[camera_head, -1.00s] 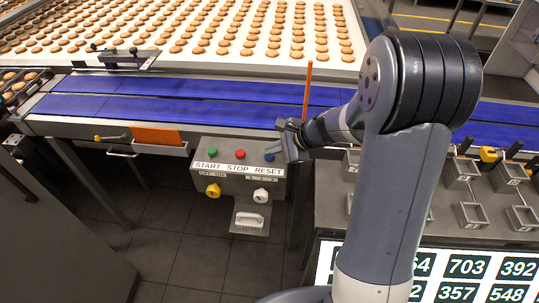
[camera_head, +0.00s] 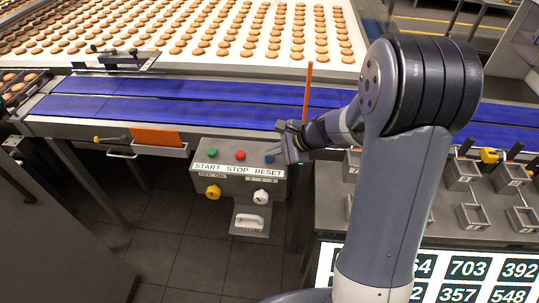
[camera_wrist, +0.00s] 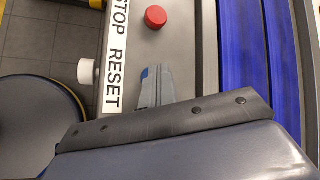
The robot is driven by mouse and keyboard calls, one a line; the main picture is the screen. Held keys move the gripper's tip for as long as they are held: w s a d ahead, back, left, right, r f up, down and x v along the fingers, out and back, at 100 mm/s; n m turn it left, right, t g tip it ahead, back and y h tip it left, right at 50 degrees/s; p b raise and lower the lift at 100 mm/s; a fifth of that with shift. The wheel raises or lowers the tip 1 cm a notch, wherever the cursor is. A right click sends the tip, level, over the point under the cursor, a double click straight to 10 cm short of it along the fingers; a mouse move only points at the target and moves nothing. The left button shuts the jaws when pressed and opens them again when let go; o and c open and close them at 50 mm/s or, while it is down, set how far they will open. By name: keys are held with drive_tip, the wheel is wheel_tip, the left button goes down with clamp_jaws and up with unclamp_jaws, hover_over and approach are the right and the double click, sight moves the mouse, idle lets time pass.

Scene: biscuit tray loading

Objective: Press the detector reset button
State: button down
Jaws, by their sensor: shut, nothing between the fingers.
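The grey control box (camera_head: 222,181) hangs below the conveyor's front edge. Its top carries a green button (camera_head: 212,153), a red button (camera_head: 240,155) and the blue button (camera_head: 270,159) above the RESET label (camera_head: 268,172). My gripper (camera_head: 273,151) is shut and empty, with its fingertips right at the blue button. In the wrist view, my gripper's fingertips (camera_wrist: 157,72) partly hide the blue button (camera_wrist: 145,73); whether they touch it or press it down I cannot tell. The red button also shows in the wrist view (camera_wrist: 155,17), apart from the fingers.
A yellow knob (camera_head: 213,191) and a white knob (camera_head: 261,196) sit on the box's front. The blue conveyor belt (camera_head: 190,105) runs behind it. An orange rod (camera_head: 307,90) stands behind my gripper. Small metal trays (camera_head: 472,215) lie to the right.

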sight(274, 158)
drive_tip(key=shift+r+p, duration=0.45)
drive_tip(key=shift+r, duration=0.25)
wheel_tip(274, 158, up, 5)
drive_tip(key=p, duration=0.4)
drive_tip(key=shift+r, duration=0.1)
idle(0.6)
